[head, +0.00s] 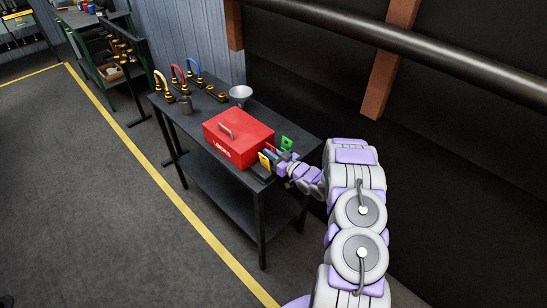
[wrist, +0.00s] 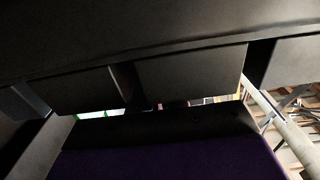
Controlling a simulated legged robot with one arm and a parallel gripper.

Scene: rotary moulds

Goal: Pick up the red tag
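A small sliver of red (head: 270,148), which looks like the red tag, shows in the head view at the right end of the black table, among other tags and close to the red box. A yellow tag (head: 264,160) stands in front of it and a green tag (head: 287,143) behind it. My gripper (head: 281,163) is right at these tags, reaching in from the right and partly hiding them. The fingers are too small there to tell their opening. The wrist view is mostly dark surfaces, with thin strips of green and pale colour showing through a gap.
The red lockout box (head: 238,138) with a grey handle stands left of my gripper on the black table (head: 188,125). A dark wall is behind the table.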

